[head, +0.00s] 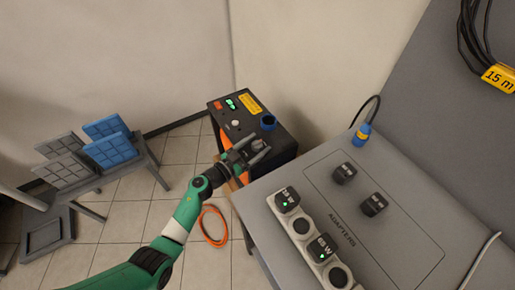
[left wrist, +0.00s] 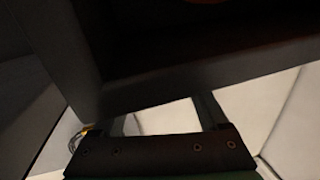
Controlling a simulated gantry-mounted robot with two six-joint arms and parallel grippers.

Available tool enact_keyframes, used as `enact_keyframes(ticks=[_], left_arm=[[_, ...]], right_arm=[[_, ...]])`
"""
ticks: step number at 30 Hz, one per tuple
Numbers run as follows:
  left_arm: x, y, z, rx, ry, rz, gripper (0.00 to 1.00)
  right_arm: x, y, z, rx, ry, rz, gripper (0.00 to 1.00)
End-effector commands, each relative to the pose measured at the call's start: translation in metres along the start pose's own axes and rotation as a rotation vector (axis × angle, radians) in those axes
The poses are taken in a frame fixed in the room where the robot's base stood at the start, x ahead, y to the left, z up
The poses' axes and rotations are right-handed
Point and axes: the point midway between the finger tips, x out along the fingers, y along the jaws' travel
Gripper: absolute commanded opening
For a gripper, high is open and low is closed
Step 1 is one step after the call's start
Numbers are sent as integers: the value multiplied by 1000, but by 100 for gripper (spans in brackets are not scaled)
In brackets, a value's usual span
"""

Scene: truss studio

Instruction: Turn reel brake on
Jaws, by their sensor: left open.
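The reel unit is a dark box (head: 284,146) on the floor by the wall, with an orange cable (head: 225,140) showing at its left side. Its top carries a red part (head: 217,105), green-lit displays, a pale round knob (head: 236,124) and a blue socket (head: 268,122). I cannot tell which part is the brake. My left gripper (head: 257,147) is open and empty, at the near side of the box. In the left wrist view its fingers (left wrist: 165,115) run up to a dark frame that hides their tips; contact is unclear. My right gripper is not in view.
A grey table (head: 270,228) with black adapters (head: 375,204) and a socket strip stands close on the right. An orange cable coil (head: 213,227) lies on the tiled floor. A rack with blue and grey panels (head: 110,150) stands at left.

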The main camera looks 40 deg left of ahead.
Motion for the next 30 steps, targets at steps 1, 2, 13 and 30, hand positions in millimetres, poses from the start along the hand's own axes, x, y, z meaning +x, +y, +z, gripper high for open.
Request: enact_keyframes(ticks=[1,2,13,30], left_arm=[[3,0,1,0,1,0,77],[4,0,0,-1,1,0,77],[5,0,-1,-1,0,0,54],[6,-2,-1,0,-2,65,0]], right_arm=[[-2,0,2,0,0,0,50],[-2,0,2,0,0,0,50],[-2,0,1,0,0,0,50],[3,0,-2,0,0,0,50]])
